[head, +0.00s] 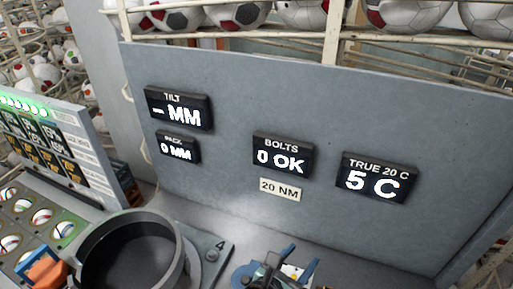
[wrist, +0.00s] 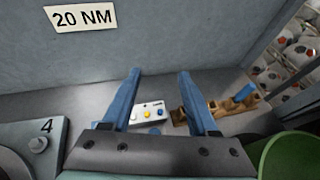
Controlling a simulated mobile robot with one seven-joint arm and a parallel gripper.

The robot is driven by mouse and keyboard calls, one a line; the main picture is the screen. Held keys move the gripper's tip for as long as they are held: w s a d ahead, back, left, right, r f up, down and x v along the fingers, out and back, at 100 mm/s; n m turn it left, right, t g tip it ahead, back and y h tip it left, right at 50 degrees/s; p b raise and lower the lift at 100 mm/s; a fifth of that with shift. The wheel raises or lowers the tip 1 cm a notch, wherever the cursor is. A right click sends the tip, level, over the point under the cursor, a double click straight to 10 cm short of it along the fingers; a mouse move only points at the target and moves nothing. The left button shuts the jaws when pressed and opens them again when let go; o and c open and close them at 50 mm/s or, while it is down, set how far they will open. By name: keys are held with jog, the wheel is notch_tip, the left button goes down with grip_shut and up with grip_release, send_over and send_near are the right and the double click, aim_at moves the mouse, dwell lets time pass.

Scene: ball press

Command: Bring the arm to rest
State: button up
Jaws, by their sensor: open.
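My gripper shows at the bottom of the head view (head: 300,257), with its blue fingers in front of the grey panel. In the wrist view my gripper (wrist: 160,73) has its two blue fingers apart, with nothing between the tips. It points over the grey worktop towards the panel and touches nothing that I can see. Much of my arm is out of view.
A grey panel (head: 250,100) carries lit displays. A dark round pot (head: 130,255) stands left of my gripper. A white button box (wrist: 148,112), a brown rack (wrist: 222,107) and a green rim (wrist: 290,155) lie ahead and right. Footballs fill racks behind.

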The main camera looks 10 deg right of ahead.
jog(key=w+a+r+m+t+y+b, duration=0.1)
jog(key=w+a+r+m+t, duration=0.15)
jog(key=r+m, duration=0.6)
jog(key=w+a+r+m+t+y, duration=0.2)
jog(key=a+r+m+t, duration=0.15)
jog(key=r, duration=1.05)
jog(key=w+a+r+m+t+y+b, duration=0.15)
jog(key=a+r+m+t, duration=0.3)
jog(key=r, duration=0.65)
jog(key=s+a+r+m+t+y, duration=0.2)
jog(key=s+a+r+m+t, duration=0.1)
jog(key=r, duration=0.7)
jog(key=s+a+r+m+t+y, duration=0.2)
jog(key=s+r+m+t, duration=0.3)
jog(key=s+r, duration=0.5)
jog(key=shift+a+r+m+y, duration=0.25)
jog(key=shift+a+m+y, duration=0.15)
jog(key=shift+m+y, duration=0.45)
jog(key=shift+c, duration=0.6)
jog(key=shift+s+f, duration=0.1)
jog(key=shift+s, duration=0.05)
jog(key=shift+c, duration=0.2)
